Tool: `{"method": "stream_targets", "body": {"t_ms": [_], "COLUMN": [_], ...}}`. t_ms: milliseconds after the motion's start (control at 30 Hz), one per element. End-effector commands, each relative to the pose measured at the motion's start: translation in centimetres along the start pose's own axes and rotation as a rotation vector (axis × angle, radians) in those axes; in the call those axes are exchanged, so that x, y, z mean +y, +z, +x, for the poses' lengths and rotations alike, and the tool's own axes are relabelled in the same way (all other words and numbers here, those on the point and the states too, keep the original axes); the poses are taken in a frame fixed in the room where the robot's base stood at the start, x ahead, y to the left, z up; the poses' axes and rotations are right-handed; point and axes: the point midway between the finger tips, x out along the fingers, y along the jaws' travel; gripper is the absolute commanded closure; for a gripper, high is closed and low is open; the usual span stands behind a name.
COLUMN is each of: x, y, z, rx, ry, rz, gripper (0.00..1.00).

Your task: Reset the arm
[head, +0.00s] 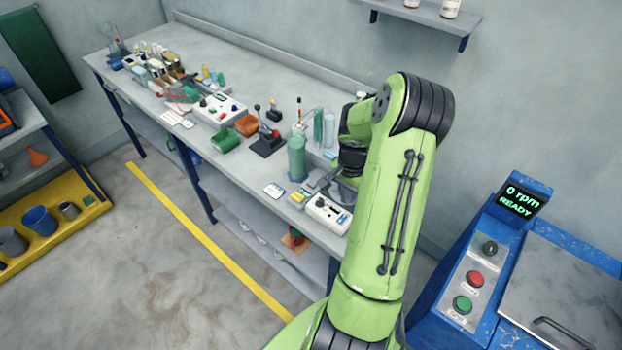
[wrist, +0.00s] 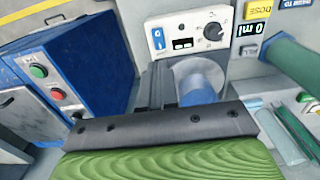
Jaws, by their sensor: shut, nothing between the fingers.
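My arm, green with black joints, reaches over the right end of the long grey bench (head: 245,85) in the head view. My gripper (head: 328,185) is low over that end, mostly hidden behind the arm. In the wrist view my gripper (wrist: 160,72) shows dark fingers together, with nothing seen between them. A white device (wrist: 190,38) with a dial and a blue switch lies just beyond the fingertips.
A green cylinder (head: 297,160), a black lever stand (head: 268,140) and green and orange bins (head: 226,141) crowd the bench. A blue control cabinet (head: 455,275) stands to the right, its display (head: 520,200) reading "0 rpm READY". The floor in front is clear.

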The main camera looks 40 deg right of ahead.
Motion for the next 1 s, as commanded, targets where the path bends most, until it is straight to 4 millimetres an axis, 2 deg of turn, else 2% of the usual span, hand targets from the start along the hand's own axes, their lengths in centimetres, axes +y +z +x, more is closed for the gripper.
{"method": "stream_targets", "body": {"t_ms": [267, 367, 467, 533, 667, 800, 900, 1000], "x": [-0.2, -1.6, -3.5, -4.3, -4.0, -1.2, 1.8, 4.3], "y": [0.2, 1.7, 5.4, 8.8, 15.8, 23.1, 27.3, 30.0], "z": [-0.3, -2.8, -7.3, -10.5, -15.7, -19.3, -20.4, -20.5], "rx": [0.006, 0.048, 0.124, 0.176, 0.267, 0.344, 0.377, 0.392], "ry": [0.000, 0.005, 0.006, -0.002, -0.043, -0.137, -0.226, -0.307], "rz": [-0.014, -0.117, -0.312, -0.460, -0.728, -1.013, -1.204, -1.350], "gripper": [1.00, 1.00, 1.00, 1.00, 1.00, 1.00, 1.00, 1.00]}}
